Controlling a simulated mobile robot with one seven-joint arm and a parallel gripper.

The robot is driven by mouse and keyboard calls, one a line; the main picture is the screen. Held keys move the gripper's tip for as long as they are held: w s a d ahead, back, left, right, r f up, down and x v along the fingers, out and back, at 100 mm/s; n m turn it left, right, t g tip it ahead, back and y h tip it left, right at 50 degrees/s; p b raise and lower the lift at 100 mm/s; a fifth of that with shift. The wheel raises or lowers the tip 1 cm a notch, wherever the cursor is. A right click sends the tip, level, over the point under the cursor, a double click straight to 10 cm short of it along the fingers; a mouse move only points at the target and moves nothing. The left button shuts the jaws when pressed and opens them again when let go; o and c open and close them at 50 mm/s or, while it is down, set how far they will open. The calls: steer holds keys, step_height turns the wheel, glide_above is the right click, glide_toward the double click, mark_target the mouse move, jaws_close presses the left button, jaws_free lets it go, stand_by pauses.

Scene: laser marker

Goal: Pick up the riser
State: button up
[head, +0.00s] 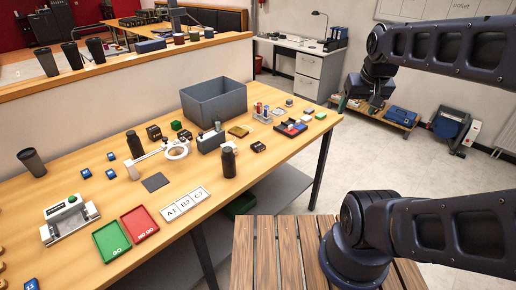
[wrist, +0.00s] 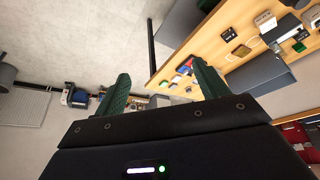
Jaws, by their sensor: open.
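My gripper (wrist: 163,80) is open and empty, with its two green fingers wide apart in the wrist view. In the head view my gripper (head: 352,103) hangs at the upper right, off the workbench and well away from its objects. I cannot tell for certain which object is the riser. Nothing lies between the fingers.

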steer(key=w+a+f+m+g, duration=0.1)
steer(key=w+a+m, duration=0.1)
steer(key=w, duration=0.3)
steer(key=w+a+f+m, duration=0.1)
steer(key=w+a, duration=0.2)
steer(key=w, duration=0.2)
steer(key=m+h, duration=0.4)
steer(key=m, duration=0.3)
glide_above(258, 145)
steer(key=s+a, duration=0.3)
steer(key=shift+g, duration=0.4)
steer(key=f, duration=2.6)
steer(key=shift+w+d, duration=0.25)
steer(key=shift+y, duration=0.3)
steer(key=shift+w+d+x, duration=0.1)
steer(key=shift+w+x, duration=0.05)
steer(key=shift+x, duration=1.3)
steer(key=shift+w+d+x, duration=0.1)
steer(key=shift+w+x, duration=0.05)
steer(key=shift+x, duration=1.3)
steer(key=shift+r, duration=0.15)
steer(key=c, duration=1.1)
steer(key=shift+c, duration=0.2)
